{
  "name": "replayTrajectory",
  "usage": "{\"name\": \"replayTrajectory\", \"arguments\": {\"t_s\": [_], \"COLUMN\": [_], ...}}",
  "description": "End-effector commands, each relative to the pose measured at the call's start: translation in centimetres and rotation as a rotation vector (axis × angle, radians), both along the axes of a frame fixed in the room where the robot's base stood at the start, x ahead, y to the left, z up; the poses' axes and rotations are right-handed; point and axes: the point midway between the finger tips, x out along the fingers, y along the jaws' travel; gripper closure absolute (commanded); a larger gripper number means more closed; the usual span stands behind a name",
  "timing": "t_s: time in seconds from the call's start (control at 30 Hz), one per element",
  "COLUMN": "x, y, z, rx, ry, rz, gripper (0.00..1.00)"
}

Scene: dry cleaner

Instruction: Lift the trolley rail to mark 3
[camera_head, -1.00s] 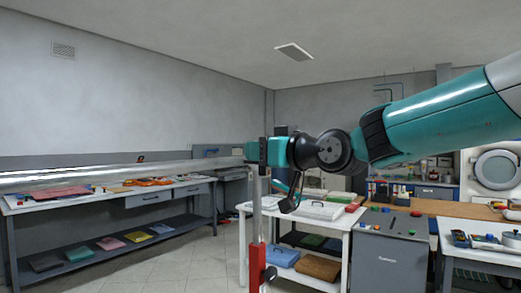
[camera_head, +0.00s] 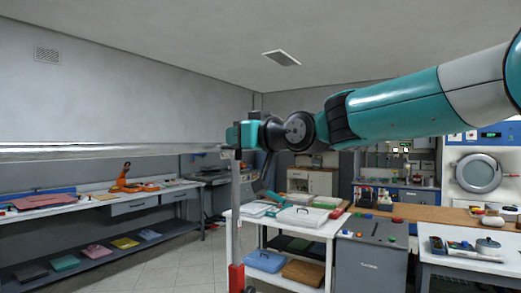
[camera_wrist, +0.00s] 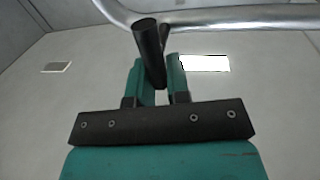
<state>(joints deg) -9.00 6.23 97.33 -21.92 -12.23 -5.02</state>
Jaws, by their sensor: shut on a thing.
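The trolley rail (camera_head: 110,151) is a shiny metal tube. It runs level across the left of the head view and ends near my gripper (camera_head: 238,135). A pale upright post (camera_head: 235,200) stands below that end, with a red sleeve (camera_head: 236,278) low on it. In the wrist view the rail (camera_wrist: 235,17) bends across the top. My gripper (camera_wrist: 162,82) has its teal fingers shut around a dark cylindrical handle (camera_wrist: 149,45) beside the rail. No numbered marks are legible on the post.
A long workbench (camera_head: 110,203) with an orange device (camera_head: 125,178) stands behind the rail at left. A white table (camera_head: 290,225) with trays and a grey cabinet (camera_head: 370,260) stand right of the post. Open tiled floor (camera_head: 185,258) lies between bench and table.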

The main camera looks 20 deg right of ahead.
Motion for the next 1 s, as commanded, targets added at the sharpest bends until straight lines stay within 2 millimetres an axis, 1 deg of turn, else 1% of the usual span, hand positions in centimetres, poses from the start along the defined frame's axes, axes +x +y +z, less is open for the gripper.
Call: {"name": "replayTrajectory", "arguments": {"t_s": [0.03, 0.1, 0.2, 0.3, 0.4, 0.5, 0.63, 1.0], "x": [-0.1, -0.1, -0.1, -0.2, -0.2, -0.2, -0.2, -0.2], "y": [0.2, 0.0, -0.3, -0.5, -0.5, -0.6, -0.6, -0.5], "z": [3.2, 5.3, 8.1, 10.5, 12.4, 13.7, 14.7, 15.2], "rx": [0.007, 0.006, 0.007, 0.007, 0.007, 0.007, 0.007, 0.009], "ry": [-0.018, -0.018, -0.018, -0.017, -0.017, -0.017, -0.017, -0.02], "rz": [0.007, 0.006, 0.004, 0.003, 0.002, 0.001, 0.001, 0.0], "gripper": [1.0, 1.0, 1.0, 1.0, 1.0, 1.0, 1.0, 1.0]}}
